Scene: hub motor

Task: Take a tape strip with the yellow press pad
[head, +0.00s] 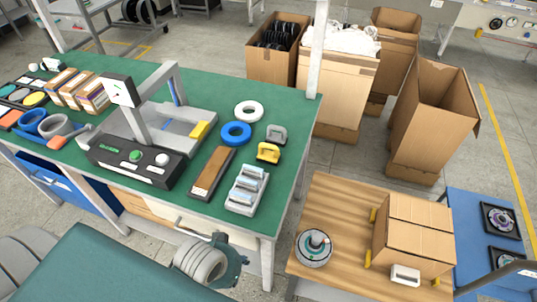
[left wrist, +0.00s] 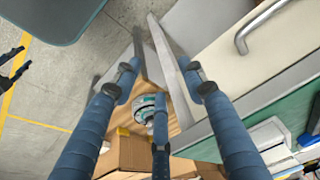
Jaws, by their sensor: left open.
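The yellow press pad (head: 268,152), a small block with a handle, stands on the green bench near its right edge. A similar grey pad (head: 276,134) is just behind it. A pale holder (head: 247,190) with light-blue strips, which look like the tape strips, lies in front of the yellow pad. My left gripper (head: 230,264) is below the bench's front edge, apart from pad and strips. In the left wrist view its blue fingers (left wrist: 160,84) are spread and empty, pointing toward the floor and wooden cart. My right gripper is not identifiable.
A brown bar tray (head: 213,173), blue ring (head: 236,134), white ring (head: 248,111) and press fixture (head: 135,160) share the bench. A wooden cart (head: 330,200) bears a hub motor (head: 314,248) and carton (head: 414,235). The bench drawer handle (left wrist: 241,42) is near my left gripper.

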